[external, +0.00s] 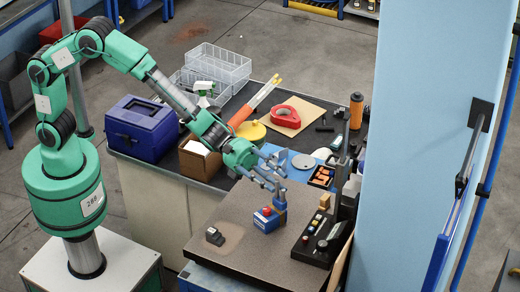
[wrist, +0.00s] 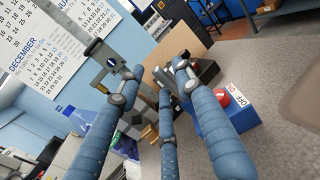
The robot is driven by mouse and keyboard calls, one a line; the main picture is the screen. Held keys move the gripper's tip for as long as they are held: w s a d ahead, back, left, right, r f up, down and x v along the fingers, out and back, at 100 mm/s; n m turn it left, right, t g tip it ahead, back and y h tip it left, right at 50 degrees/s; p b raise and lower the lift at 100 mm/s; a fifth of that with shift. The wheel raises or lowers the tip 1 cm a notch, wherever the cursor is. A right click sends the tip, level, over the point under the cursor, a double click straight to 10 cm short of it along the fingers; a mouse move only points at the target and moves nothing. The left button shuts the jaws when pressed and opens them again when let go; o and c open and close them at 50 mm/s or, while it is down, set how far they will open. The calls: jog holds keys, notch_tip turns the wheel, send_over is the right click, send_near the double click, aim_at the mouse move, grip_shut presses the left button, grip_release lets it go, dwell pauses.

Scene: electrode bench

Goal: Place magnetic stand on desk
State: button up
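The magnetic stand appears to be the blue block with a red knob (external: 266,220) on the brown-grey plate of the desk (external: 225,212). In the wrist view the blue block (wrist: 238,115) sits at the right, partly hidden by my right-hand finger. My gripper (external: 277,180) hangs above and just behind the block, its blue-grey fingers reaching down towards it. In the wrist view my gripper (wrist: 150,88) has its fingers spread, with no object clearly held between them. Whether a fingertip touches the block is unclear.
A small dark block (external: 215,236) lies left of the stand. A black tray of small parts (external: 320,240) is on the right, with a dark upright instrument (external: 346,200) behind it.

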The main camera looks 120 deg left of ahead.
jog(key=p+v, duration=0.1)
jog(key=v, duration=0.9)
jog(key=shift+s, duration=0.25)
dwell(0.3)
jog(key=s+d+r+m+g+h, duration=0.2)
jog(key=s+d+r+m+g, duration=0.2)
jog(key=s+d+m, duration=0.4)
jog(key=s+d+r+m+g+h, duration=0.2)
jog(key=s+d+r+m+g, duration=0.3)
jog(key=s+d, duration=0.45)
jog(key=s+a+f+m+g+y, duration=0.1)
jog(key=s+f+m+g+y, duration=0.15)
jog(key=s+m, duration=0.65)
jog(key=s+a+f+m+g+y, duration=0.1)
jog(key=s+a+m+y, duration=0.2)
jog(key=s, duration=1.2)
jog(key=s+a+m+t+y, duration=0.1)
jog(key=s+a+m+y, duration=0.4)
jog(key=s+a, duration=0.4)
jog(key=shift+s+a+f+m, duration=0.2)
jog(key=shift+s+f+m, duration=0.05)
jog(key=shift+m, duration=0.45)
